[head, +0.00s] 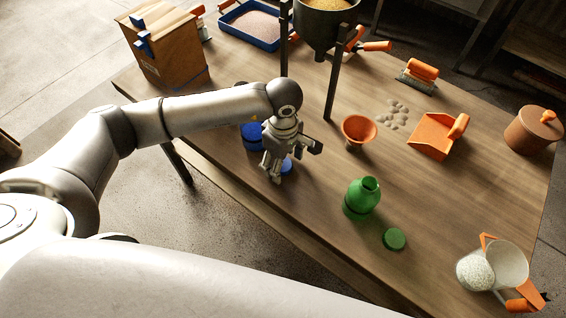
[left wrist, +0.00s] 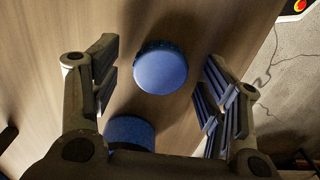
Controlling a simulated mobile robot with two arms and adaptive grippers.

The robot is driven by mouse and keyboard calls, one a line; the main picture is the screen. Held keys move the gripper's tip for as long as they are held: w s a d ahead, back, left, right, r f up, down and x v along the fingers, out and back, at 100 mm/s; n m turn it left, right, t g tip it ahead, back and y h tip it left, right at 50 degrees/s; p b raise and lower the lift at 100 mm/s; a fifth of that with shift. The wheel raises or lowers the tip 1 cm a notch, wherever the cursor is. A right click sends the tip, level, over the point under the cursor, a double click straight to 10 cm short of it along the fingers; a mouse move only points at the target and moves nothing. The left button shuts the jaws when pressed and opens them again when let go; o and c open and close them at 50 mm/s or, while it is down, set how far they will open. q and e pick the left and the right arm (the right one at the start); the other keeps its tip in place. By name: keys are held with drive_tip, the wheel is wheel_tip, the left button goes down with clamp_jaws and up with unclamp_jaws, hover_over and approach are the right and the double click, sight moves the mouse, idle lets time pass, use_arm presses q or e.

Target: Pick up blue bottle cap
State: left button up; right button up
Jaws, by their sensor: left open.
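The blue bottle cap (left wrist: 160,68) is a round disc lying on the wooden table, between my open left fingers in the left wrist view. In the head view the cap (head: 287,166) is mostly hidden behind my left gripper (head: 277,170). The left gripper (left wrist: 158,95) points down over the cap, open and empty. A blue bottle (head: 251,136) stands just behind the gripper; part of a blue object, likely this bottle, shows at the bottom of the left wrist view (left wrist: 130,130). My right gripper is not in view.
A green bottle (head: 361,198) and green cap (head: 394,239) are to the right. An orange funnel (head: 359,131), an orange dustpan (head: 437,133) and a dark hopper stand (head: 333,85) stand beyond. A jug (head: 492,266) is at front right. The table's front edge is close to the gripper.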

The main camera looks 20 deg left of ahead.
use_arm(q)
drive_tip(key=c, duration=1)
drive_tip(key=shift+r, duration=0.1)
